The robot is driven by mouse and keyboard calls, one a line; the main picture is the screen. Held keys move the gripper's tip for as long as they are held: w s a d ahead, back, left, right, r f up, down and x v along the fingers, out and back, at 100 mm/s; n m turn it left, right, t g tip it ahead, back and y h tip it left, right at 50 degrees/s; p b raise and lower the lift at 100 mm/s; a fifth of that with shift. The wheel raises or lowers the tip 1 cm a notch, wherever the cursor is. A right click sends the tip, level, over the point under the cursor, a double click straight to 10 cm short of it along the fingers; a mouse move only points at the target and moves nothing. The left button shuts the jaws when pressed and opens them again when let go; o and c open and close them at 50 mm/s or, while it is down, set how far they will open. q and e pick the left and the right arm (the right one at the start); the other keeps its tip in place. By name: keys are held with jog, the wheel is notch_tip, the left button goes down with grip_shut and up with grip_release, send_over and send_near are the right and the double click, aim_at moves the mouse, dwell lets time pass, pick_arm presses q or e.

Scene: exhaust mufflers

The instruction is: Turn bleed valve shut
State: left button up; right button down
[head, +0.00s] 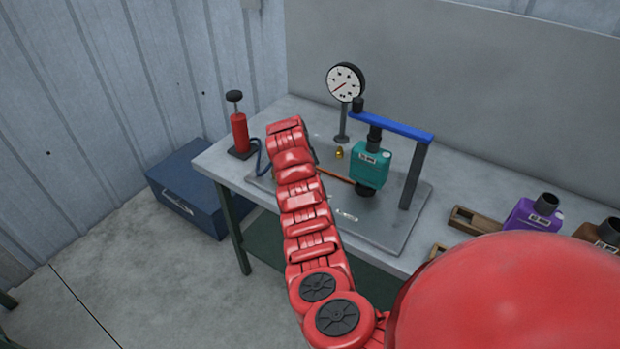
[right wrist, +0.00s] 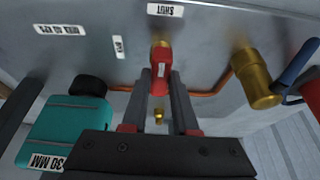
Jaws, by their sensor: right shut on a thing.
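The bleed valve (right wrist: 161,72) has a red lever with a small white mark, on a brass body above a copper pipe in the right wrist view. My right gripper (right wrist: 160,88) is shut on the lever, one dark finger on each side. A SHUT plate (right wrist: 165,10) lies on the base plate beyond the brass body; a smaller plate (right wrist: 118,47) to its left is hard to read. In the head view my right arm hides the valve and the gripper. A small brass piece (head: 339,153) shows beside the arm. My left gripper is out of view.
A teal muffler (head: 370,166) stands under a blue bar (head: 390,126) on the bench rig. A gauge (head: 345,82) rises behind. A red hand pump (head: 240,133) stands at the bench's left end. A brass fitting (right wrist: 255,80) is close right of the gripper in the wrist view.

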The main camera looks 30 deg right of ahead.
jog(key=c, duration=0.7)
grip_release()
jog(key=shift+r, duration=0.1)
jog(key=shift+a+r, duration=0.15)
jog(key=shift+r, duration=0.15)
jog(key=b+v, duration=0.2)
jog(key=v, duration=0.2)
jog(key=shift+a+r, duration=0.2)
jog(key=shift+r, duration=0.15)
jog(key=v, duration=1.1)
jog(key=shift+s+r, duration=0.1)
jog(key=shift+r, duration=0.3)
